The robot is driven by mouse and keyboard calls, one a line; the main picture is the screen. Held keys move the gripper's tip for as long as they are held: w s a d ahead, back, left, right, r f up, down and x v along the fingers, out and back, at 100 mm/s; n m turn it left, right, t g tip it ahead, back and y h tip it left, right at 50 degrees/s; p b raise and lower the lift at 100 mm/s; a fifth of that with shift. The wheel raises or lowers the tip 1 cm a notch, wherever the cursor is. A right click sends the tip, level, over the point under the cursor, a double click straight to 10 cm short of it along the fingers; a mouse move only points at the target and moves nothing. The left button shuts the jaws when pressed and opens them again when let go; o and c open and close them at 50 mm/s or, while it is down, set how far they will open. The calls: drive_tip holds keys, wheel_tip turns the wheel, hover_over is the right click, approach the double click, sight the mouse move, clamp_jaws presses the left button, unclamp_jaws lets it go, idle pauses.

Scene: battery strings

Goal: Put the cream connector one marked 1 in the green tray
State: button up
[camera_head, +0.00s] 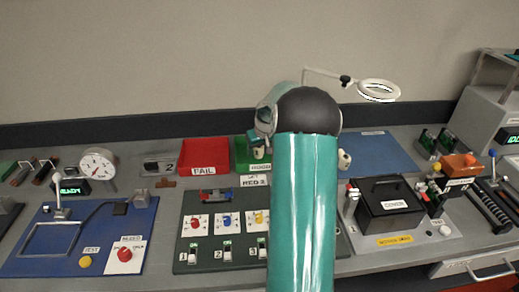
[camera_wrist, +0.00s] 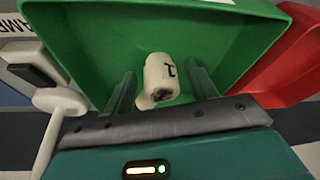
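The cream connector (camera_wrist: 160,78) marked 1 shows in the wrist view, between my gripper's fingers and against the inside of the green tray (camera_wrist: 95,45). My gripper (camera_wrist: 162,88) is open, with a gap on each side of the connector. I cannot tell whether the connector touches the tray floor. In the head view my gripper (camera_head: 258,150) is over the green tray (camera_head: 240,150), and my arm hides much of the tray. The connector cannot be made out clearly there.
The red FAIL tray (camera_head: 204,156) stands just left of the green one and also shows in the wrist view (camera_wrist: 290,60). A cream piece (camera_head: 344,159) is right of my arm. A dark green switch panel (camera_head: 205,264) lies in front. A blue mat (camera_head: 375,150) is behind right.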

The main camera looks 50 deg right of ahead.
drive_tip(key=v, duration=1.2)
drive_tip(key=s+a+r+n, duration=0.1)
drive_tip(key=a+r, duration=0.4)
drive_tip(key=a, duration=0.7)
drive_tip(key=s+a+r+n, duration=0.15)
drive_tip(key=a+r, duration=0.25)
drive_tip(key=a, duration=0.8)
drive_tip(key=s+a+f+n+t+y, duration=0.1)
drive_tip(key=s+a+f+n+t, duration=0.1)
drive_tip(key=s+a, duration=1.4)
drive_tip(key=shift+s+a, duration=0.4)
drive_tip(key=shift+a, duration=0.85)
